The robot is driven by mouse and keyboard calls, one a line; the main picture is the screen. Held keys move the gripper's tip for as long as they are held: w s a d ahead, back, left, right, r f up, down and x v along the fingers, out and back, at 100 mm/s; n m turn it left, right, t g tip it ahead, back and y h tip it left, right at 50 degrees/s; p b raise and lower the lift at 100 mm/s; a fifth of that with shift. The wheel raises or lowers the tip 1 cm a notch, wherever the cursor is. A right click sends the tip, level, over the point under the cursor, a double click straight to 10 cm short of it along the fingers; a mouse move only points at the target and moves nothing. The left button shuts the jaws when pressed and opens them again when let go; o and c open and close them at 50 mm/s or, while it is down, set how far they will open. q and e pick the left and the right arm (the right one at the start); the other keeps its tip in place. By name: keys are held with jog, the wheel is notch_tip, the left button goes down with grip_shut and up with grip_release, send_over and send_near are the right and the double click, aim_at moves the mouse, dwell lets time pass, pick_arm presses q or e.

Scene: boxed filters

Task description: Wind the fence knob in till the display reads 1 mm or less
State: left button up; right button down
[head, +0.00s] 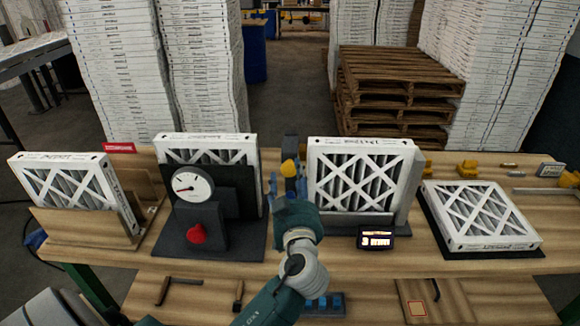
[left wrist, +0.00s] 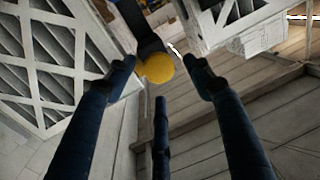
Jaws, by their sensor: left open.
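The yellow fence knob (head: 289,168) sits on a dark bracket between two upright boxed filters at the back of the bench. My left gripper (head: 288,184) is open in front of the knob. In the left wrist view the knob (left wrist: 158,68) shows between the spread fingertips, with gaps on both sides; I cannot tell any contact. The small black display (head: 376,238) is lit in front of the right upright filter; its figures are too small to read surely. My right gripper is not in view.
An upright filter (head: 361,178) stands right of the knob. Another filter (head: 482,212) lies on a dark mat at right. Yellow blocks (head: 467,168) lie at the back right.

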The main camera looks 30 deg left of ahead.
pick_arm(q)
jog(key=shift+x, duration=0.85)
jog(key=shift+w+a, duration=0.1)
jog(key=shift+w, duration=0.1)
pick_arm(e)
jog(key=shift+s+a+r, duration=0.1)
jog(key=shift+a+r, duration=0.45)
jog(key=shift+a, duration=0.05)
pick_arm(q)
jog(key=c, duration=1.1)
jog(key=shift+c, duration=0.2)
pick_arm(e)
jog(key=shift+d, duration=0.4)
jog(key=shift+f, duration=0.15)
